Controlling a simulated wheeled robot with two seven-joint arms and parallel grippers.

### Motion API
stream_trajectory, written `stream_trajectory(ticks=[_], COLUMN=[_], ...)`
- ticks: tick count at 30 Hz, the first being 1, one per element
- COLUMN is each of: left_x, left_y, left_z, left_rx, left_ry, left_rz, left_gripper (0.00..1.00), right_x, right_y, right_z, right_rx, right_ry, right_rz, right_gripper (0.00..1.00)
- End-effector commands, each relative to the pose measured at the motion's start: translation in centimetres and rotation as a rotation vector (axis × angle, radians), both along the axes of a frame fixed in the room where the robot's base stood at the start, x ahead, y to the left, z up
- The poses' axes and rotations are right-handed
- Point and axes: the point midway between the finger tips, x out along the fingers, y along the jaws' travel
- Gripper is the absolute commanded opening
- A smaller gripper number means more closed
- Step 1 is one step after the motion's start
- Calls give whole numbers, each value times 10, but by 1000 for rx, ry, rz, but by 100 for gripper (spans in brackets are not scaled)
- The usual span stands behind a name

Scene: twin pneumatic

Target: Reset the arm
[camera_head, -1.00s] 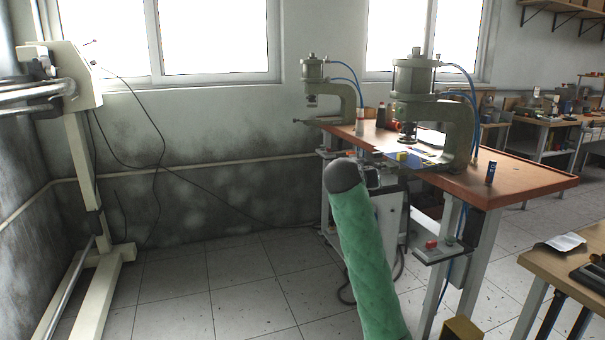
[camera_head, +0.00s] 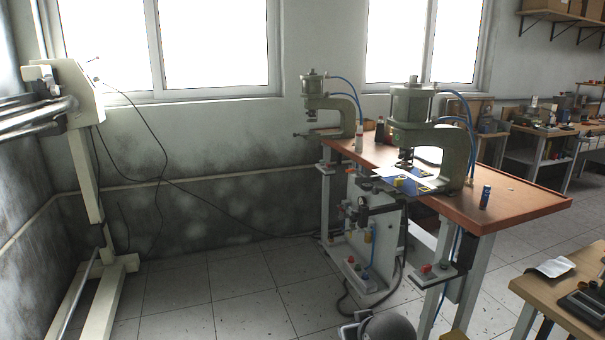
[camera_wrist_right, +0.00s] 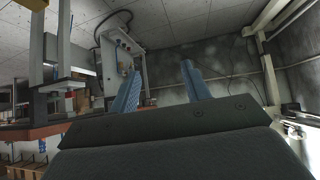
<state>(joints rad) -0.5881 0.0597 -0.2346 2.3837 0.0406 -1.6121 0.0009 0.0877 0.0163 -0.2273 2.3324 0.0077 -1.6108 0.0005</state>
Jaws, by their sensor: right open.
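My right gripper (camera_wrist_right: 160,68) shows in the right wrist view as two blue ribbed fingers, spread apart with nothing between them. Beyond the fingers are tiled floor and a stained wall, and no object touches them. In the head view only a dark grey rounded part of my arm (camera_head: 388,328) shows at the bottom edge, below the press table. The gripper itself is out of that view. My left gripper is in neither current view.
A brown-topped table (camera_head: 530,198) carries two green presses (camera_head: 455,150) (camera_head: 345,103). A blue can (camera_head: 485,197) stands on it. A beige frame (camera_head: 85,170) stands at left. Another wooden table (camera_head: 560,290) is at lower right. Tiled floor between is clear.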

Motion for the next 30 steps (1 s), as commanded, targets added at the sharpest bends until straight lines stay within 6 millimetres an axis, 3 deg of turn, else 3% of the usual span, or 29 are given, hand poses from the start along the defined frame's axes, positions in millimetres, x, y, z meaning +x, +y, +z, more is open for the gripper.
stream_trajectory(ticks=[1, 12, 21, 27, 30], left_x=[1, 3, 1, -1, -1], left_y=[1, 7, 9, 9, 9], left_z=[14, 68, 98, 113, 117], left_rx=[-1, -4, -4, -5, -5], left_ry=[-7, -37, -36, -33, -32], left_rz=[3, 19, 25, 25, 26], left_gripper=[46, 46, 46, 46, 46], right_x=[-17, -125, -220, -283, -305], right_y=[0, -8, -14, -16, -16], right_z=[-4, -56, -105, -127, -134], right_rx=[8, 24, 15, 11, 11], right_ry=[26, 209, 406, 527, 567], right_rz=[7, 16, 11, 11, 11], right_gripper=[47, 47, 47, 47, 47])
